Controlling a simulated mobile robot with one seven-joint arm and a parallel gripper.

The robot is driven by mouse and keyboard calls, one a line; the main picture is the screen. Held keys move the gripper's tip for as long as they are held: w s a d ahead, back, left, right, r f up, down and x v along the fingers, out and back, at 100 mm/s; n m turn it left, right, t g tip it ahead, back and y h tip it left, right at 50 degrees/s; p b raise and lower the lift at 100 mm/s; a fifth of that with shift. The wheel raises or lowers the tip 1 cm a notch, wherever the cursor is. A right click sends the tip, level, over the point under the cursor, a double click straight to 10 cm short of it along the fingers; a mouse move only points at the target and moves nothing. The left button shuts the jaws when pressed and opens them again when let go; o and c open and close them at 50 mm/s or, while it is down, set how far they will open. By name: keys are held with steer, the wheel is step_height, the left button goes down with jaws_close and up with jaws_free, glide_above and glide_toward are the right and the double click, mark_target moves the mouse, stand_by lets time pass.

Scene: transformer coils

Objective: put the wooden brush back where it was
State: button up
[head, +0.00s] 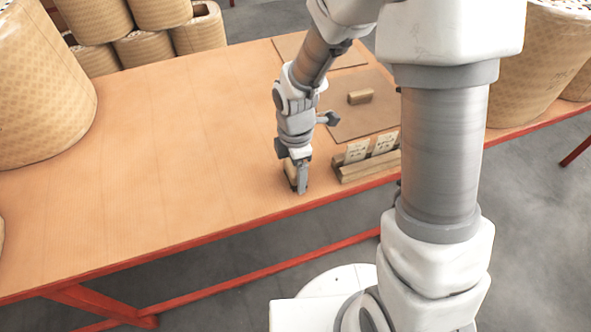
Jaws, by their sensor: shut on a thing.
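My gripper (299,190) points down at the table, near its front edge and left of the card rack. It is shut on a tan wooden piece, which looks like the wooden brush (289,171). Only part of the brush shows beside the fingers; the rest is hidden. I cannot tell whether the brush touches the table. A small wooden block (360,97) lies on a brown board (345,122) farther back and to the right of my gripper.
A wooden rack (367,168) with two labelled cards stands just right of my gripper. Large wrapped coils stand at the left (38,85) and right (535,65). Several smaller coils (145,48) are behind the table (150,150). The table's left and middle are clear.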

steer(key=o, duration=1.1)
step_height(320, 180, up, 12)
steer(key=r+p, duration=0.1)
steer(key=p, duration=0.4)
steer(key=shift+s+d+r+m+t, duration=0.95)
steer(key=shift+s+d+r+m, duration=0.95)
steer(key=shift+r+m, duration=1.3)
steer(key=shift+s+d+r+m+t, duration=0.9)
steer(key=shift+s+d+r+m, duration=1.1)
steer(key=shift+m, duration=1.85)
steer(key=shift+s+d+r+m+t, duration=1.2)
steer(key=shift+s+r+m, duration=1.1)
steer(key=shift+r+m, duration=1.15)
steer(key=shift+d+f+g, duration=0.15)
steer(key=shift+d+g, duration=0.05)
steer(key=shift+g, duration=0.05)
step_height(320, 180, up, 18)
steer(key=p, duration=1.7)
steer(key=shift+f, duration=0.25)
